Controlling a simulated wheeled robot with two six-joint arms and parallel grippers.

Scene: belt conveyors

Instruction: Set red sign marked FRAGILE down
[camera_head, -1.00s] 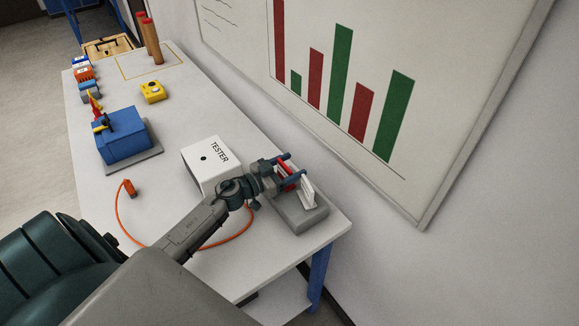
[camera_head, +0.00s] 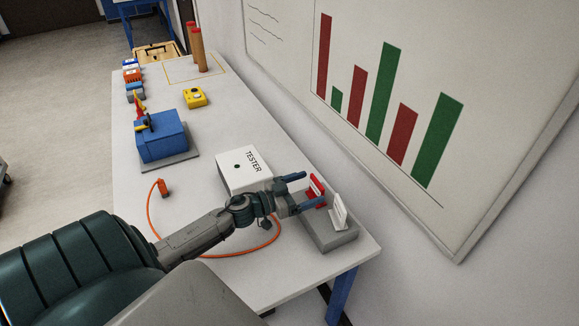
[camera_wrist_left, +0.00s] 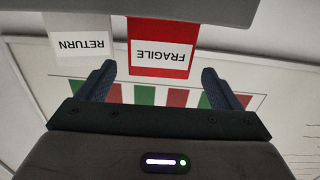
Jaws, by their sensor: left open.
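The red sign (camera_head: 317,187), marked FRAGILE on a white label, stands upright on a grey base (camera_head: 330,237) at the near right end of the table. In the left wrist view the sign (camera_wrist_left: 160,69) appears upside down, its lower end at the grey base (camera_wrist_left: 185,9). A white sign marked RETURN (camera_head: 339,212) stands beside it on the same base and also shows in the wrist view (camera_wrist_left: 80,45). My left gripper (camera_head: 304,190) is open, with its fingers (camera_wrist_left: 158,90) apart on either side of the red sign, holding nothing. My right gripper is not in view.
A white TESTER box (camera_head: 240,170) stands close beside my left gripper, with an orange cable (camera_head: 152,210) around it. A blue box (camera_head: 163,140) and a yellow device (camera_head: 195,98) are farther back. A wall with a chart board (camera_head: 470,140) borders the table's right side.

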